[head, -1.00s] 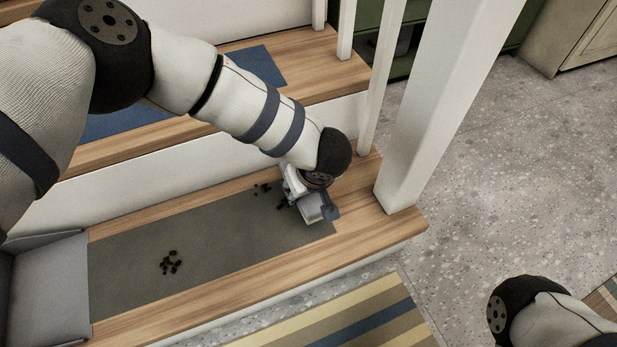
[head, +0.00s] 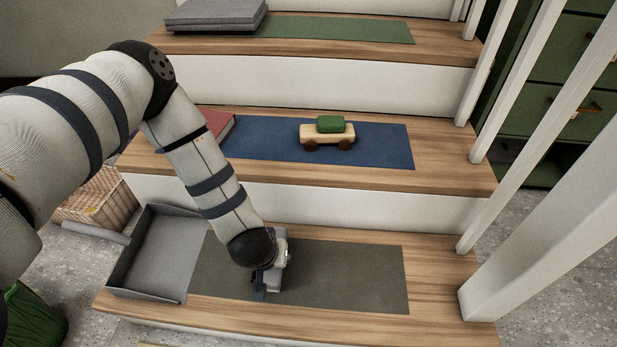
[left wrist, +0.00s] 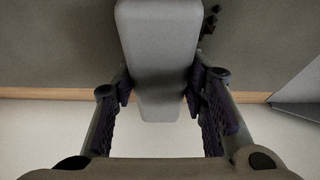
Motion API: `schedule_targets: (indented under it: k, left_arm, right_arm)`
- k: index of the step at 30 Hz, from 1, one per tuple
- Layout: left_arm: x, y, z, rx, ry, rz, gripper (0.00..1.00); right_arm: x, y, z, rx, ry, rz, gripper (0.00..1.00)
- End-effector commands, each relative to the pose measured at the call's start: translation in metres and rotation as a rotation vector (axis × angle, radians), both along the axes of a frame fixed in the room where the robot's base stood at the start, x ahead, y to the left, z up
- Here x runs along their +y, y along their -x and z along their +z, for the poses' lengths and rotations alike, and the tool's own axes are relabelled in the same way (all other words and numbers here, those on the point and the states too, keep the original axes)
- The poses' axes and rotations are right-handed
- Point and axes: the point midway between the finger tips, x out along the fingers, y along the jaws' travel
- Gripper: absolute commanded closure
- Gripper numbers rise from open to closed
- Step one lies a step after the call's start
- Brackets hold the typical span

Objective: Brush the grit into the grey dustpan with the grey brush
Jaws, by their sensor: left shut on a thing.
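The grey dustpan (head: 172,258) stands at the left end of the lowest step in the head view. Its open side meets the grey-green mat (head: 345,275), and its handle sticks out to the left. My left gripper (head: 262,284) is low over the mat, right of the dustpan, shut on the grey brush (head: 275,279). In the left wrist view the brush (left wrist: 158,45) sits between both fingers. Its bristles are hidden. Several dark bits of grit (left wrist: 210,20) lie beside the brush there. No grit shows in the head view. My right gripper is not in view.
The middle step holds a blue mat (head: 265,140), a toy car (head: 328,133) and a red book (head: 215,127). Railing posts (head: 540,235) stand at the right. A wicker basket (head: 95,200) stands left of the stairs. The mat's right part is clear.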

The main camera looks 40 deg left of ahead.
Motion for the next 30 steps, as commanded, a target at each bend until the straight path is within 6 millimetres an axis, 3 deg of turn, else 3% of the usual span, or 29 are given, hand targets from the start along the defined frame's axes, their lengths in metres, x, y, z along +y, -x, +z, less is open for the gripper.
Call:
schedule_targets:
  k: [1,9,18,24,30]
  left_arm:
    - [0.013,0.007,0.008,-0.004,-0.003,0.003,0.99]
    - [0.077,0.048,0.005,-0.004,-0.003,0.004,0.99]
    - [0.132,0.084,0.003,-0.001,-0.002,0.002,0.99]
    - [0.130,0.081,0.042,-0.009,-0.001,-0.001,0.99]
    - [0.130,0.082,0.050,-0.003,-0.001,0.000,0.99]
  right_arm:
    - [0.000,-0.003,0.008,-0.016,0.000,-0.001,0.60]
    - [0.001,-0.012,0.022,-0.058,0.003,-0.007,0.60]
    - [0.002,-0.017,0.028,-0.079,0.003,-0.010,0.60]
    - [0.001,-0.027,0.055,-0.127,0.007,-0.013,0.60]
    - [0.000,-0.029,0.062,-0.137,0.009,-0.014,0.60]
